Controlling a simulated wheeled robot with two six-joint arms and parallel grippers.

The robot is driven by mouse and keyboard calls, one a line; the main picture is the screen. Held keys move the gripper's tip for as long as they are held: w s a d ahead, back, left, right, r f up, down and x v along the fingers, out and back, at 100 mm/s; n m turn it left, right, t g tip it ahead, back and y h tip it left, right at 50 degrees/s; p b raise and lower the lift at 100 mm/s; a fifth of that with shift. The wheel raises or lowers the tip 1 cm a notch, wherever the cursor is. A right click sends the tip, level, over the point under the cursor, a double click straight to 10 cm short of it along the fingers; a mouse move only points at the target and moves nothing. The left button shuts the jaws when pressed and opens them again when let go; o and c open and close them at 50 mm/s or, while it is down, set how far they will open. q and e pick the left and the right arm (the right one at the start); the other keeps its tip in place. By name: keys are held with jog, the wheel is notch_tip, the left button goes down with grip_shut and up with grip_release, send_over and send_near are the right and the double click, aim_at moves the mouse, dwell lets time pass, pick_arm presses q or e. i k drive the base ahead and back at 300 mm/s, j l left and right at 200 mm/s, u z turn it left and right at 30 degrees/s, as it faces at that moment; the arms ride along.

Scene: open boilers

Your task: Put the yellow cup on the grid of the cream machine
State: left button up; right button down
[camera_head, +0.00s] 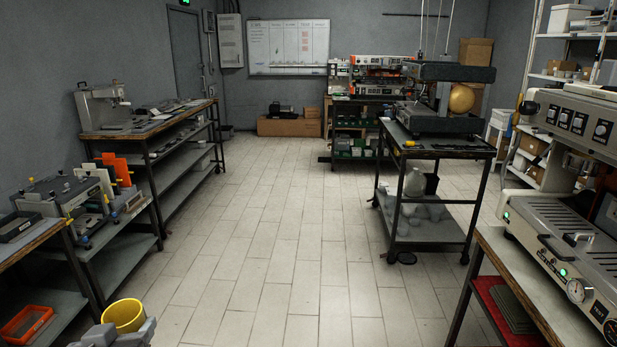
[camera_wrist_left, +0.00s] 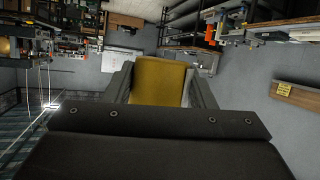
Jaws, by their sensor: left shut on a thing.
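The yellow cup (camera_head: 124,314) is at the bottom left of the head view, its open rim facing up. My left gripper (camera_head: 122,328) is shut on it and holds it in front of the left benches, over the floor. In the left wrist view the cup (camera_wrist_left: 158,80) sits between the two fingers of my left gripper (camera_wrist_left: 160,88). The cream machine (camera_head: 545,215) stands on a bench at the right edge, far from the cup. A slatted surface, seemingly its grid (camera_head: 600,258), shows partly, cut off by the frame edge. My right gripper is not in view.
A bench (camera_head: 498,250) carries the cream machine. A wheeled cart (camera_head: 440,152) with a dark machine stands right of centre. Left benches hold machines and parts, with an orange tray (camera_head: 27,322) low down. The tiled floor (camera_head: 290,240) between is clear.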

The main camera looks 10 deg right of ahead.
aim_at(566, 219)
jog(key=i+z, duration=0.4)
jog(key=i+j+z, duration=0.1)
jog(key=z, duration=0.3)
jog(key=i+j+z, duration=0.25)
jog(key=z, duration=0.15)
jog(key=i+j+z, duration=0.25)
jog(key=z, duration=0.15)
jog(key=i+j+z, duration=0.2)
jog(key=z, duration=0.2)
jog(key=i+j+z, duration=0.1)
jog(key=j+z, duration=0.3)
jog(key=i+j+z, duration=0.1)
jog(key=j+z, duration=0.15)
jog(key=z, duration=0.15)
jog(key=j+z, duration=0.4)
jog(key=i+l, duration=0.05)
